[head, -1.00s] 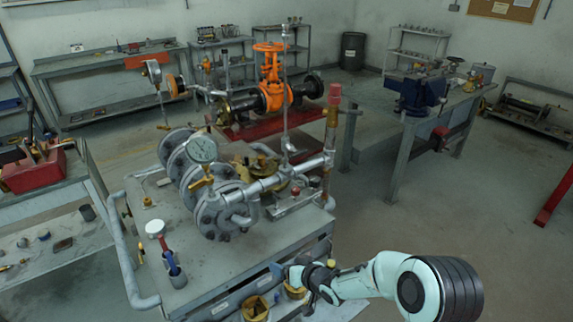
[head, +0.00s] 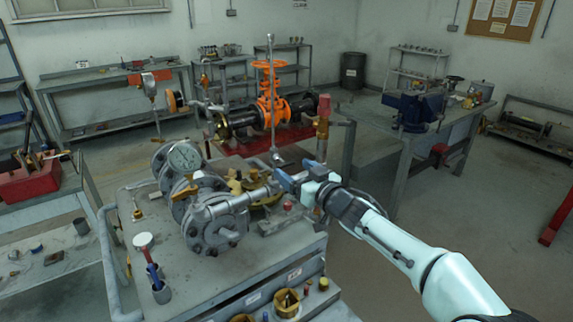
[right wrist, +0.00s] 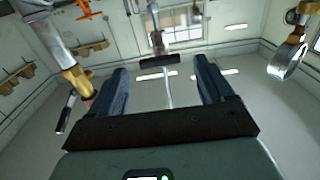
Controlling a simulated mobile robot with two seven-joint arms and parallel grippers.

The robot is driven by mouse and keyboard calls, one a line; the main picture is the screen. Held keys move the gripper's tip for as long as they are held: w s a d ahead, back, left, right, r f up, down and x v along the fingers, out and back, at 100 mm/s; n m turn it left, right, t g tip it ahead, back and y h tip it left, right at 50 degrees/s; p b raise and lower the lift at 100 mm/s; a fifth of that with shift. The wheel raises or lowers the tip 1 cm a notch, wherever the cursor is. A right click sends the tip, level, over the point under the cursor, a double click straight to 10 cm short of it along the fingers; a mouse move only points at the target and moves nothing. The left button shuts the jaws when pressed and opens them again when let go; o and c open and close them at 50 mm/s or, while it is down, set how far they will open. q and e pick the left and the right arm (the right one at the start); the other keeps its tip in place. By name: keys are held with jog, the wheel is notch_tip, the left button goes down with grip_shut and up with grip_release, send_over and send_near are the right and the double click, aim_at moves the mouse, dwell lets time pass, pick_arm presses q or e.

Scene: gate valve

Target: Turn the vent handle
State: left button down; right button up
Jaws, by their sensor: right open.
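An upright thin grey rod (head: 273,135) with a small knob-like top rises from the pipe assembly (head: 235,197). I cannot tell for certain whether it is the vent handle. My right gripper (head: 300,177) is open and empty, beside the pipe and just right of and below the rod's foot. In the right wrist view a dark crossbar (right wrist: 160,60) on a stem shows between and beyond the two open fingers (right wrist: 166,85), apart from them. My left gripper is in neither view.
Behind is the orange valve handwheel (head: 268,64). Brass cups (head: 287,303) sit at the cart's front.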

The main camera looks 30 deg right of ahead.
aim_at(288, 165)
jog(key=shift+w+a, duration=0.2)
jog(key=shift+w, duration=2.05)
jog(key=shift+c, duration=0.3)
jog(key=c, duration=1)
